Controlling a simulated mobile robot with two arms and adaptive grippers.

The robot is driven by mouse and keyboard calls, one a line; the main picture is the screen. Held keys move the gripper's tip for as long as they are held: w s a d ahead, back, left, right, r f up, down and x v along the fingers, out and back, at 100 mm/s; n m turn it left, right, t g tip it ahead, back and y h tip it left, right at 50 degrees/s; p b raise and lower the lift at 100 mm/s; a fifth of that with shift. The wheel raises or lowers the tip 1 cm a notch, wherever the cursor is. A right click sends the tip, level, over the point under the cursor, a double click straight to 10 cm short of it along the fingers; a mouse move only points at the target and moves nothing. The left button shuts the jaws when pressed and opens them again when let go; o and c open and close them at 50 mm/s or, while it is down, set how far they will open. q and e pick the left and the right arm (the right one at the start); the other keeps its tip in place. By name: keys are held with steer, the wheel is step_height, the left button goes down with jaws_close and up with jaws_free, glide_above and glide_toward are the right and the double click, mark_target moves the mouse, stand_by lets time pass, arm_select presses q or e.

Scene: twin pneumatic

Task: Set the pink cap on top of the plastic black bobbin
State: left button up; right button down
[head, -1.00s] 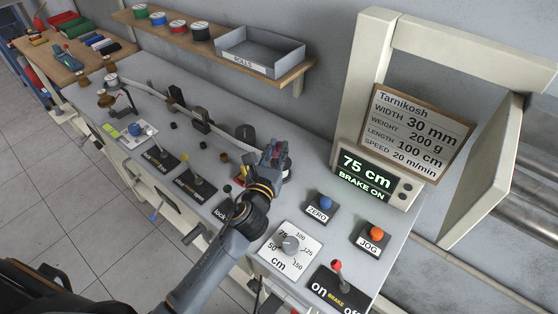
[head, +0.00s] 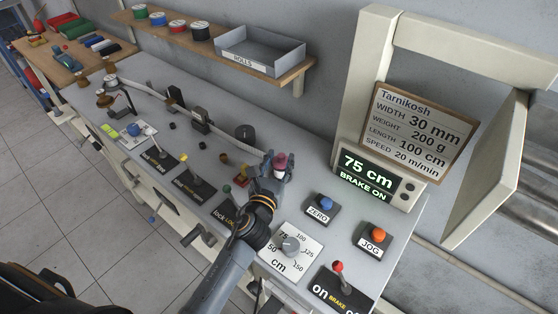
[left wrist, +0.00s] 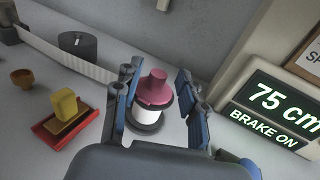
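The pink cap (head: 280,159) has a narrow knob over a wider skirt. In the left wrist view the cap (left wrist: 153,88) sits on top of a white-sided spool with a dark flange at its foot, which appears to be the bobbin (left wrist: 147,115). The cap looks upright. My left gripper (head: 276,168) is low over the bench at this stack. In the left wrist view its two fingers (left wrist: 158,72) stand apart on either side of the cap, with small gaps showing. My right gripper is not in view.
A yellow stamp (left wrist: 66,104) on a red pad and a dark drum (left wrist: 78,46) with a white strap are left of the stack. The ZERO button (head: 326,204), length dial (head: 290,245) and display (head: 366,173) are to the right. Bare bench lies around the stack.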

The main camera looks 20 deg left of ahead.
arm_select(q)
steer(key=shift+s+r+p, duration=0.1)
steer(key=shift+r+p, duration=0.25)
steer(key=shift+r, duration=0.05)
steer(key=s, duration=0.3)
steer(key=s+b, duration=0.1)
steer(key=s, duration=0.3)
steer(key=s+b, duration=0.1)
steer(key=s, duration=0.3)
steer(key=shift+d, duration=0.25)
steer(key=shift+s+r, duration=0.2)
steer(key=shift+s, duration=0.25)
